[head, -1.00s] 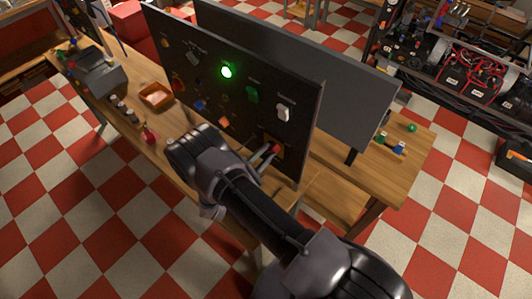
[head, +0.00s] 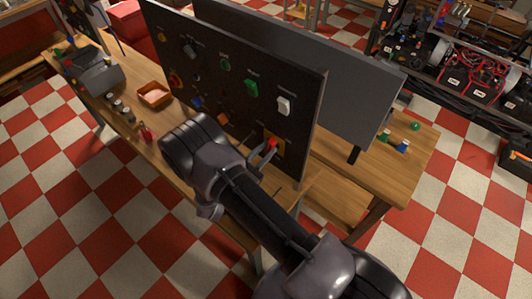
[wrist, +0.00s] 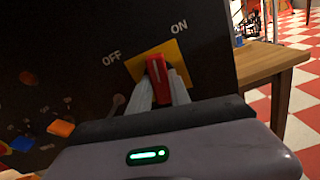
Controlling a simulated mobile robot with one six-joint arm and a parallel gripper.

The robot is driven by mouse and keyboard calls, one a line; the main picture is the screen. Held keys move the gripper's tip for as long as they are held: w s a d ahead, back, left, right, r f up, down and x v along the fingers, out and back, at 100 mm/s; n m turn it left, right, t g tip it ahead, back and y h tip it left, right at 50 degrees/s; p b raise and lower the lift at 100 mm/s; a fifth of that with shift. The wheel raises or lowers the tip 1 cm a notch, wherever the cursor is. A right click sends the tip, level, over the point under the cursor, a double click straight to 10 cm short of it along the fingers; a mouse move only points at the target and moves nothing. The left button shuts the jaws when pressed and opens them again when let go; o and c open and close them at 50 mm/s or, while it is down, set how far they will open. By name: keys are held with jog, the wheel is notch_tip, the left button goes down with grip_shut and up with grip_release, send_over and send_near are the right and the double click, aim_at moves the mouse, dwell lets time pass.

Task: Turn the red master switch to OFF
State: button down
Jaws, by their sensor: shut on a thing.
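The red master switch (wrist: 157,78) sits on a yellow plate (wrist: 180,58) low on the dark panel, marked OFF on the left and ON on the right in the wrist view. My gripper (wrist: 159,90) is shut on its red handle, one finger on each side. The handle lies between the two labels in the picture; I cannot tell its exact setting. In the head view the red handle (head: 272,143) shows at the tips of my gripper (head: 266,150), near the panel's lower right corner.
The panel (head: 300,110) also carries a dark round lamp (head: 225,66), a green switch (head: 252,87) and a white switch (head: 284,105). An orange tray (head: 154,95) and a red-handled tool (head: 146,133) lie on the bench. A grey board stands behind.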

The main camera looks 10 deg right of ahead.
jog(key=n+b, duration=0.1)
jog(key=n, duration=0.4)
jog(key=shift+f+n, duration=0.1)
jog(key=shift+n, duration=0.2)
jog(key=n+b, duration=0.1)
jog(key=n, duration=0.4)
jog(key=shift+n, duration=0.4)
jog(key=c, duration=1.2)
grip_release()
jog(key=v, duration=1.7)
jog(key=shift+s+a, duration=0.15)
